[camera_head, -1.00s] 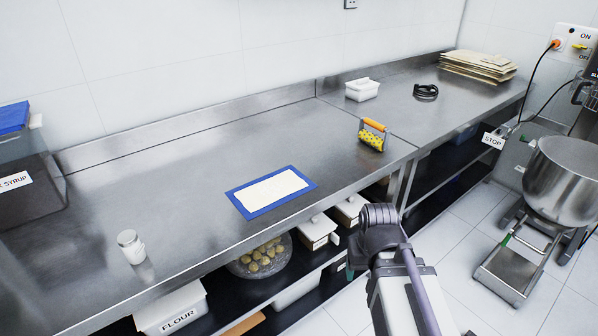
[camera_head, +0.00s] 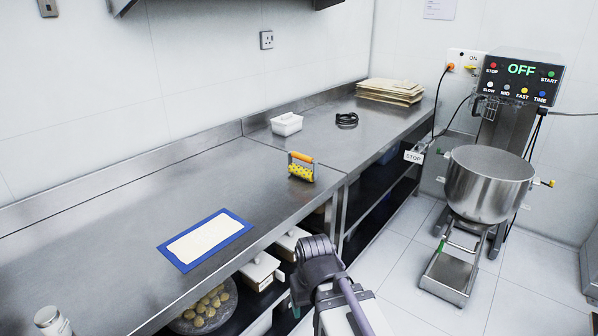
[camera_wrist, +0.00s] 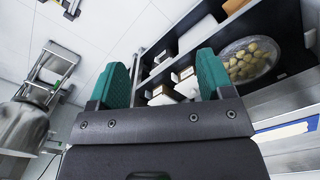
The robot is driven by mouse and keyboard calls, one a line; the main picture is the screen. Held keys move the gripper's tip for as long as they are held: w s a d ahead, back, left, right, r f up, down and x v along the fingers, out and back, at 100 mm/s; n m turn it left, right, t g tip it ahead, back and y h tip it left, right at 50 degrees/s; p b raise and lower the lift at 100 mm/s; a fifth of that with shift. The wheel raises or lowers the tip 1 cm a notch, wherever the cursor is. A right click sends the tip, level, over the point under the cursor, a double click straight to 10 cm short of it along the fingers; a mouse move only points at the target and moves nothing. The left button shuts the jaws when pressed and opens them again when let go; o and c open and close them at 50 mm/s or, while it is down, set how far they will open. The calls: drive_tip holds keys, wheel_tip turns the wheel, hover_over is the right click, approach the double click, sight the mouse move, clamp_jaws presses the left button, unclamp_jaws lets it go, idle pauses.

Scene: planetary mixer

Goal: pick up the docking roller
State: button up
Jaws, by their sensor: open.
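The docking roller (camera_head: 301,171) stands on the steel counter, near its front edge at the middle of the head view. It has an orange handle on top and a yellow roller with dark spots below. My gripper (camera_wrist: 158,82) shows in the wrist view with its two green fingers apart and nothing between them. In the head view my arm is low in front of the counter, below the roller and well apart from it. The roller is not visible in the wrist view.
A blue-edged mat with a pale sheet (camera_head: 205,240) lies left of the roller. A white container (camera_head: 286,124), a black coil (camera_head: 347,119) and stacked boards (camera_head: 390,91) sit farther back. The mixer bowl (camera_head: 489,183) stands at right. The counter around the roller is clear.

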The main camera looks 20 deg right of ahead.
idle(0.4)
drive_tip(key=c, duration=0.3)
